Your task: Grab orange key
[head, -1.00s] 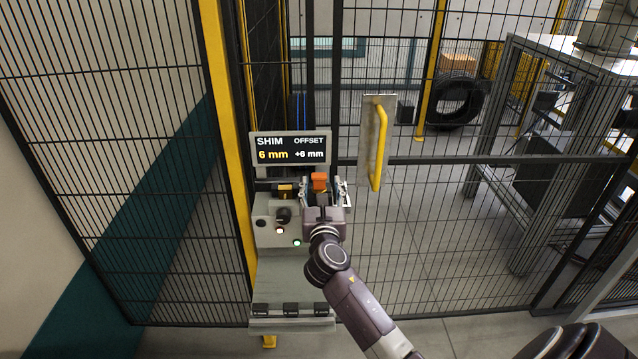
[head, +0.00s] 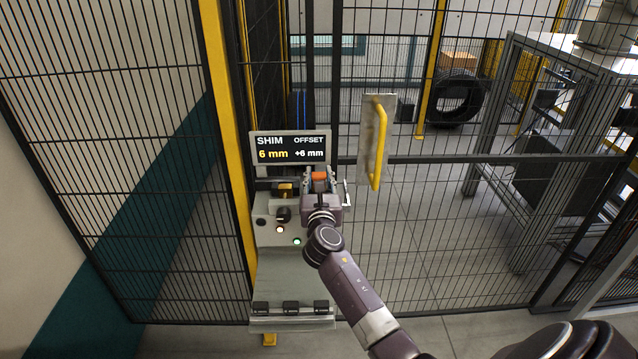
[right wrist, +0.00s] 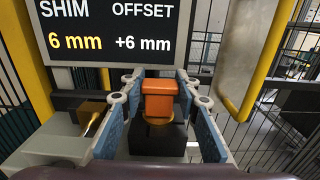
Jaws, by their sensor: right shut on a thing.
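The orange key (head: 319,176) stands upright in its seat on the control stand, just below the display. In the right wrist view the orange key (right wrist: 158,100) sits over a brass-coloured base on a dark block, between the blue-padded fingers. My right gripper (head: 319,180) is closed on the orange key from the front; in the right wrist view its fingers (right wrist: 157,112) stand on either side of it. The finger contact is partly hidden in the head view. My left gripper is not in view.
The display (head: 291,148) reads SHIM 6 mm, OFFSET +6 mm. A brass-coloured piece (right wrist: 92,112) and a dark knob (head: 283,214) are left of the key. A plate with a yellow handle (head: 379,145) is on the mesh fence at right.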

